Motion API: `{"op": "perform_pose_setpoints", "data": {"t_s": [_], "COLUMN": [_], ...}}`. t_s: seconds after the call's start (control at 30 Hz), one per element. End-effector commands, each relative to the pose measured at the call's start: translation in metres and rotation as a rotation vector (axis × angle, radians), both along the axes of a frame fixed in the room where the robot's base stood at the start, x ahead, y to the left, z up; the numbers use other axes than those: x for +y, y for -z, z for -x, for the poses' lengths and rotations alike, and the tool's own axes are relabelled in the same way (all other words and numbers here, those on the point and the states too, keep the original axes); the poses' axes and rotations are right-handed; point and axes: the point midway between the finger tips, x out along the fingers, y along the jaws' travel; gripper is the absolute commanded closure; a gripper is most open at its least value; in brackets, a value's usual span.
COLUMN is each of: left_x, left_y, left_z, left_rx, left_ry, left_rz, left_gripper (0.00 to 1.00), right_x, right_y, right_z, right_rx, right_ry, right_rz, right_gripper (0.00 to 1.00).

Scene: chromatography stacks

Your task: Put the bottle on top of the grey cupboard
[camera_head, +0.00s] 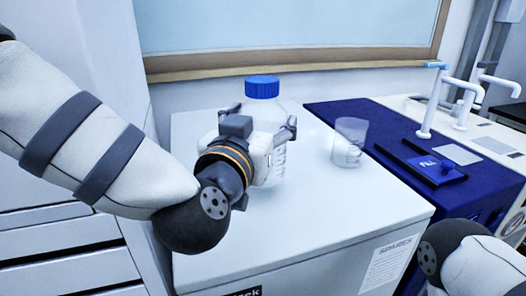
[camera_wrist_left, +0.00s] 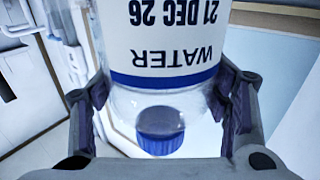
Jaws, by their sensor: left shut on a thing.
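The bottle (camera_head: 264,112) is clear with a blue screw cap and shows upright in the head view. Its white label, reading WATER, shows in the left wrist view (camera_wrist_left: 168,45), where the cap is at the bottom of the picture. My left gripper (camera_head: 262,124) is shut on the bottle, one finger on each side below the cap. The pale grey cupboard (camera_head: 345,215) has a flat top, and the bottle is over its back part. My right gripper is out of view.
A clear beaker (camera_head: 348,142) stands right of the bottle. A wooden window ledge (camera_head: 300,68) runs behind. The cupboard's front top is clear.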

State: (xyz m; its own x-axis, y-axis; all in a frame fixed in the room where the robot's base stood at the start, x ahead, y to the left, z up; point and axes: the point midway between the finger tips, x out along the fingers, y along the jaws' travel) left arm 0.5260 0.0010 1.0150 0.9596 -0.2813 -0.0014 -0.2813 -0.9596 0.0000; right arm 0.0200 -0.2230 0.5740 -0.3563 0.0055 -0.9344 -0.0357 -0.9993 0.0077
Motion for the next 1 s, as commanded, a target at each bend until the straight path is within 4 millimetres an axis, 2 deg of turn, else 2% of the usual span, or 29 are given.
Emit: {"op": "perform_pose_setpoints", "data": {"t_s": [0.23,0.57,0.6,0.67,1.0], "left_x": [0.0,0.0,0.0,0.0,0.0], "left_y": [0.036,0.035,0.038,0.037,0.037], "left_z": [0.0,0.0,0.001,0.001,0.001], "left_rx": [-0.002,-0.009,-0.004,-0.004,-0.004], "left_ry": [-0.001,-0.001,0.0,0.0,-0.001], "left_rz": [0.002,0.002,0.0,0.0,0.001], "left_gripper": [0.91,0.91,0.26,0.13,0.11], "right_x": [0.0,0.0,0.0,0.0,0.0], "right_y": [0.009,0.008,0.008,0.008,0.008], "right_z": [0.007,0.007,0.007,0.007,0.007], "right_rx": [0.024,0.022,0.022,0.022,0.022], "right_ry": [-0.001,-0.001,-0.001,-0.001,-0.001], "right_rz": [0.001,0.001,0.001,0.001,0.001], "right_gripper": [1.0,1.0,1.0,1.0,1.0]}}
